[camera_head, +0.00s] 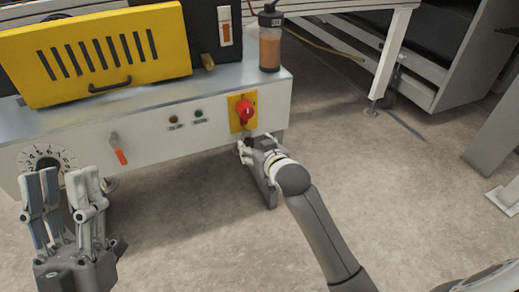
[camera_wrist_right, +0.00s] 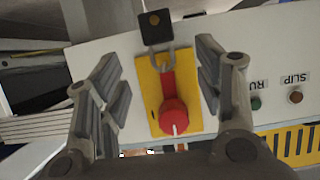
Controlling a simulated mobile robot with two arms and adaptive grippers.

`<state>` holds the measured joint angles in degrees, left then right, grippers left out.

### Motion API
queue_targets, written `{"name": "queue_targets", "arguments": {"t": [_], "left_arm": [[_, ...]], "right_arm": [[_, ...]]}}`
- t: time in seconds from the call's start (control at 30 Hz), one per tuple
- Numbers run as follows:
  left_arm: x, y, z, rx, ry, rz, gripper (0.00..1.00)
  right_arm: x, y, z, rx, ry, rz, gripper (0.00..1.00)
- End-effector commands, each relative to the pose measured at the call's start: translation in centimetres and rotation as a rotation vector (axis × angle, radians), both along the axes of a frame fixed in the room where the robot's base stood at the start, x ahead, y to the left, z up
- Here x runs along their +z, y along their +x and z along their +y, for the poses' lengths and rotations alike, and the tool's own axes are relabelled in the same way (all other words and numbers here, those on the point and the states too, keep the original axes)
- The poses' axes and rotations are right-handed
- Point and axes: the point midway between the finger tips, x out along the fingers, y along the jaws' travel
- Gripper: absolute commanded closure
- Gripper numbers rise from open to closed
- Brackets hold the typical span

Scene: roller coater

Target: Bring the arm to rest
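My right gripper (camera_head: 250,148) is just below the red rotary switch (camera_head: 245,110) on its yellow plate on the machine's front. In the right wrist view, the fingers of my right gripper (camera_wrist_right: 162,75) are spread apart, with the red switch (camera_wrist_right: 173,115) and yellow plate between them. A black padlock (camera_wrist_right: 155,25) hangs by its shackle at the switch; neither finger visibly grips it. My left gripper (camera_head: 64,190) points up in front of the machine's left end, near the dial (camera_head: 45,160). Its fingers are apart with nothing between them.
The machine has a yellow slotted cover (camera_head: 110,87) with a handle, and a bottle (camera_head: 270,48) of orange-brown liquid on top. An orange-tipped lever (camera_head: 119,148) sticks out of its front. Open concrete floor (camera_head: 410,190) lies to the right. Metal frame legs (camera_head: 390,55) stand at the back right.

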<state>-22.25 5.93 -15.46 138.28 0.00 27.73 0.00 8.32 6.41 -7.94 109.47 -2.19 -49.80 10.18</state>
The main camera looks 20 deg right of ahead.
Motion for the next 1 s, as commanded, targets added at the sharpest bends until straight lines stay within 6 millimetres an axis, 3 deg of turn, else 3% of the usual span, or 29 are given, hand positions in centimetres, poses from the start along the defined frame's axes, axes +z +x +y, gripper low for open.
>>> {"name": "queue_targets", "arguments": {"t": [0.2,0.57,0.77,1.0], "left_arm": [[0.0,0.0,0.0,0.0,0.0,0.0,0.6],[0.0,0.0,0.0,0.0,0.0,0.0,0.6],[0.0,0.0,0.0,0.0,0.0,0.0,0.6],[0.0,0.0,0.0,0.0,0.0,0.0,0.6]], "right_arm": [[0.8,-1.9,-0.1,-0.001,-0.001,0.0,0.39],[1.9,-2.6,0.7,0.022,0.004,-0.055,0.39],[6.9,-5.1,3.8,0.115,0.03,-0.324,0.39],[15.4,-11.7,6.9,0.206,0.096,-0.731,0.39]]}}
